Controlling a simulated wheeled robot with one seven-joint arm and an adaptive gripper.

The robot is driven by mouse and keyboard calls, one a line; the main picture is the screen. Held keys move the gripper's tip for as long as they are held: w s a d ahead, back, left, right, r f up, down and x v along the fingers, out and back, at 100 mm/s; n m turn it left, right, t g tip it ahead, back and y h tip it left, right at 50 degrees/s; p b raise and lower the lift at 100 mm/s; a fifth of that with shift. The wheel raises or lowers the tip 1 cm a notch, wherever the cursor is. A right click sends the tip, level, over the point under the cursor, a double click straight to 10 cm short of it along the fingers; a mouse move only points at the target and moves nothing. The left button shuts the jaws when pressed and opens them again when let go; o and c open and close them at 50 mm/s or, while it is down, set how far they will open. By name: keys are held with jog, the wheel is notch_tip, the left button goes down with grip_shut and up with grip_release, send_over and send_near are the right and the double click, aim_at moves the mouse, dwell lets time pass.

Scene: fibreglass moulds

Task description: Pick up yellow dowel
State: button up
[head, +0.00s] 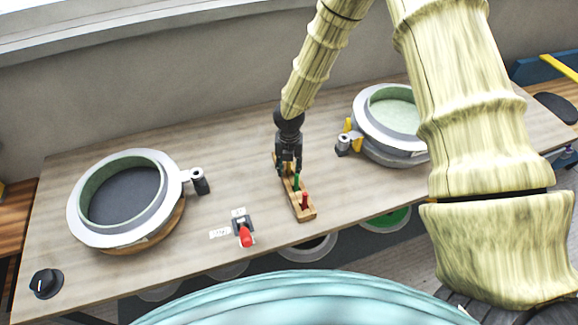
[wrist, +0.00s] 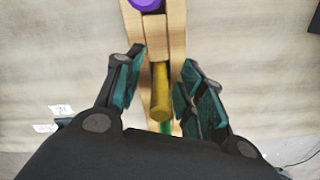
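The yellow dowel (wrist: 160,92) stands in a narrow wooden rack in the wrist view. My gripper (wrist: 163,66) is open, with one finger on each side of the dowel and a visible gap on both sides. The wooden rack (head: 306,214) lies on the table in the head view, below my gripper (head: 289,168). The yellow dowel is hidden or too small to make out there. A green dowel (head: 296,182) and a red dowel (head: 305,200) stand at the rack's near end. A purple dowel (wrist: 146,4) shows at the top of the wrist view.
A round mould (head: 72,205) sits at the left of the table (head: 150,275), and another mould (head: 362,118) at the right. A red-handled switch (head: 245,236) is near the front edge. A black knob (head: 45,283) is at the left corner.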

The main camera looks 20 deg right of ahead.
grip_shut()
jog(key=shift+r, duration=0.1)
dwell(0.3)
